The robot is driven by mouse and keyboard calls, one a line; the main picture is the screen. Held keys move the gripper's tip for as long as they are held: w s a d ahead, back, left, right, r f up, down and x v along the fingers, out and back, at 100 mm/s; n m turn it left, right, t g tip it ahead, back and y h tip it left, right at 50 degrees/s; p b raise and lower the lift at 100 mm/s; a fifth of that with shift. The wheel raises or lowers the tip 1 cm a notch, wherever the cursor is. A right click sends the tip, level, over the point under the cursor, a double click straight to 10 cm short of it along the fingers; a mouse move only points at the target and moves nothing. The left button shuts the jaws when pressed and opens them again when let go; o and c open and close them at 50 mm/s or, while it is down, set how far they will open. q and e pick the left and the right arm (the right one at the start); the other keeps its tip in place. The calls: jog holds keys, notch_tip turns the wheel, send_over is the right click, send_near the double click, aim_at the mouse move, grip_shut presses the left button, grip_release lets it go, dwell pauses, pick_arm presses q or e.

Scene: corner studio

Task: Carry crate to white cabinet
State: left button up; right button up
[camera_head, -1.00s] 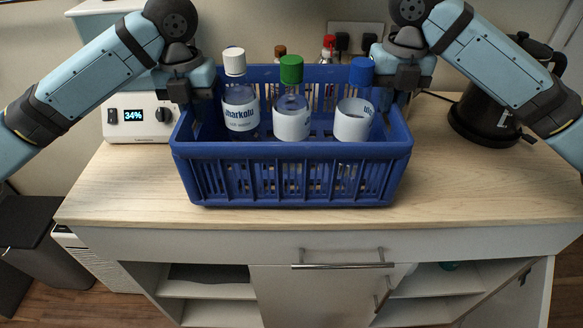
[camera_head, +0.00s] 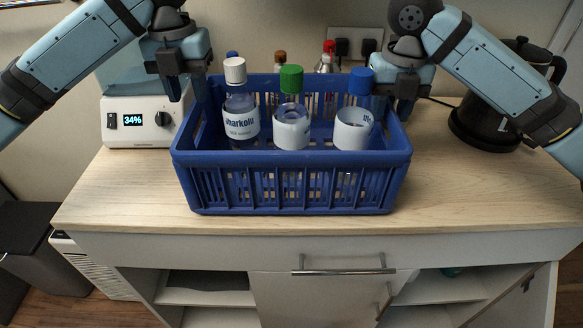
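The blue crate (camera_head: 290,201) stands on the wooden top of the white cabinet (camera_head: 330,245). Several bottles stand in it, among them a white-capped bottle (camera_head: 241,118), a green-capped bottle (camera_head: 291,125) and a blue-capped bottle (camera_head: 354,126).
A white device with a lit display (camera_head: 132,120) stands behind left of the crate. A black kettle (camera_head: 483,125) stands at the right. Below, a cabinet door (camera_head: 515,300) hangs open at right.

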pick_arm(q)
notch_tip(320, 180, up, 6)
jog(key=shift+f, duration=0.2)
pick_arm(e)
jog(key=shift+r, duration=0.1)
notch_tip(320, 180, up, 12)
dwell(0.4)
